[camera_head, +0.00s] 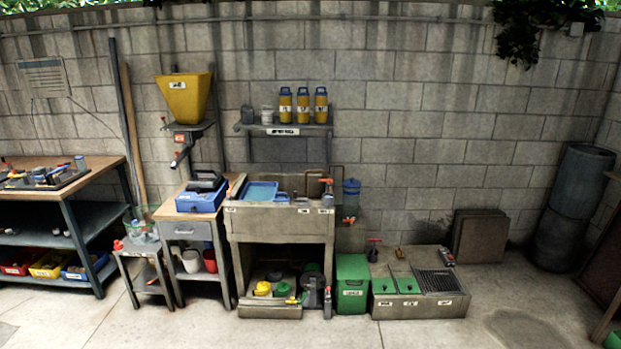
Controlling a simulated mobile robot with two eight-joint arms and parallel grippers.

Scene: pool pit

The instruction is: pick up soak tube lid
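I cannot tell for certain which thing is the soak tube lid. A translucent blue upright tube (351,200) with a darker blue top (351,183) stands or hangs by the wall, right of the grey sink bench (280,219). An orange-red fitting (349,220) shows below the tube. Low under the bench lie a yellow round piece (263,289) and a green one (282,288), too small to identify. Neither of my grippers is in view.
A wall shelf (290,128) holds several yellow bottles. A green bin (352,282) and a low grey unit with green lids (418,289) stand right of the bench. A workbench (83,185) is at left. The concrete floor in front is clear.

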